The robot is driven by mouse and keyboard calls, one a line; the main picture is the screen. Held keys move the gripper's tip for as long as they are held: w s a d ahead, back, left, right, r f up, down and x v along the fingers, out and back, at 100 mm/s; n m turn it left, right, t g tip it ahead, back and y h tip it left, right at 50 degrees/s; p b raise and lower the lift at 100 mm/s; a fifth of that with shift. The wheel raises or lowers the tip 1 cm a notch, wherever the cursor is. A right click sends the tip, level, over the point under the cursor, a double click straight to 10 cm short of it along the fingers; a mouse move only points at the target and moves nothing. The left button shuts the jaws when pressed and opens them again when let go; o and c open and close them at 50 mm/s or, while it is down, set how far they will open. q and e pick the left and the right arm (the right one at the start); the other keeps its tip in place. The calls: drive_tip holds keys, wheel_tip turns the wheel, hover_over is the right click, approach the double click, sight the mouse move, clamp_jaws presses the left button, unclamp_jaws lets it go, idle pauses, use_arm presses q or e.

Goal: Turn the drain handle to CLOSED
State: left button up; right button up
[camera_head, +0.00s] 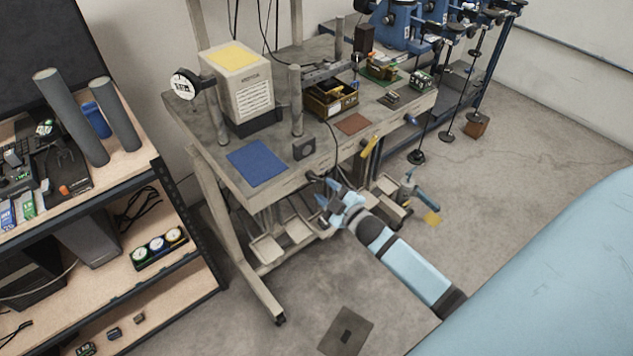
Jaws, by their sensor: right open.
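My right gripper (327,194) is open in the middle of the head view, just off the front edge of the grey workbench (215,130). Its jaws look empty. A yellow lever (370,145) sticks out at the bench's front edge, up and right of the gripper. A blue lever (427,198) on a small grey fitting (407,187) sits lower, right of the gripper, with a yellow tag (432,219) below it. The gripper is apart from both levers. I cannot read which one is the drain handle, nor any CLOSED marking. My left gripper is not in view.
A beige box (240,85), a blue mat (256,162) and an open brown box (330,98) are on the bench. Shallow trays (267,248) hang beneath it. A loaded shelf (165,225) stands left. Open floor (540,150) lies to the right.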

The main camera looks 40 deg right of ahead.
drive_tip(key=s, duration=0.8)
drive_tip(key=shift+d+b, duration=0.3)
drive_tip(key=shift+b, duration=0.05)
